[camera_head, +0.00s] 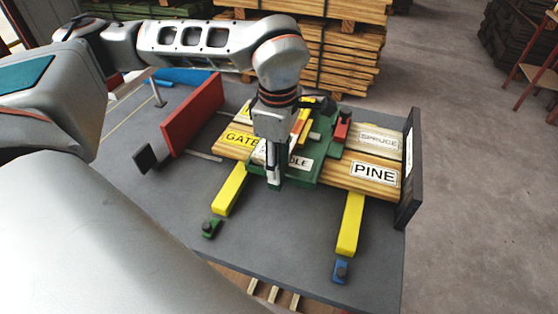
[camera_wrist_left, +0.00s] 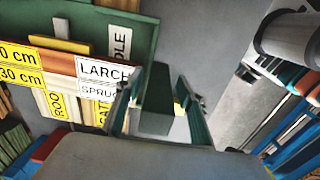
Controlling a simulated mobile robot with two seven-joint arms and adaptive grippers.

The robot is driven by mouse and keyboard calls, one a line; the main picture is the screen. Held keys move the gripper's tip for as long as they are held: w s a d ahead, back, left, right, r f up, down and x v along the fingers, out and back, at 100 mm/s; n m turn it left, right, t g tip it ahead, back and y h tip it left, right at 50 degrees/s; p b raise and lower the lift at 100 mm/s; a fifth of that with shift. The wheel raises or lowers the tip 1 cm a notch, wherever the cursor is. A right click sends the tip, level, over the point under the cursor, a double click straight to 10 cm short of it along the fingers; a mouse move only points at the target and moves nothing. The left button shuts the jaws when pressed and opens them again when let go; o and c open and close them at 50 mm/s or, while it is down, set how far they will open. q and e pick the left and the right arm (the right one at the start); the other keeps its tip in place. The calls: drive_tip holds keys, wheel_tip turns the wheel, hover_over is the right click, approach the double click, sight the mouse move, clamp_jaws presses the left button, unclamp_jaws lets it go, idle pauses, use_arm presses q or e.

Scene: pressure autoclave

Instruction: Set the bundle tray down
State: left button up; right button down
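The green bundle tray (camera_head: 322,172) lies over the wooden boards on the grey table in the head view; its label ends in "DLE". It shows at upper left in the left wrist view (camera_wrist_left: 146,30), carrying labelled pieces. My left gripper (camera_head: 274,180) points down at the tray's near left side. In the left wrist view its two fingers (camera_wrist_left: 158,95) stand apart on either side of a green upright part, with a gap visible on the right. Whether they touch it is hard to see. My right gripper is out of view.
A board marked PINE (camera_head: 355,178) and one marked SPRUCE (camera_head: 378,139) reach a dark end plate (camera_head: 410,165). Two yellow bars (camera_head: 230,190) (camera_head: 350,224) point toward the near edge. A red plate (camera_head: 192,113) stands at left. The table's front is mostly clear.

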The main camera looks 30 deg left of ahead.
use_arm(q)
wheel_tip(320, 180, up, 12)
drive_tip(key=shift+s+r+p, duration=0.15)
drive_tip(key=shift+p, duration=0.4)
idle(0.6)
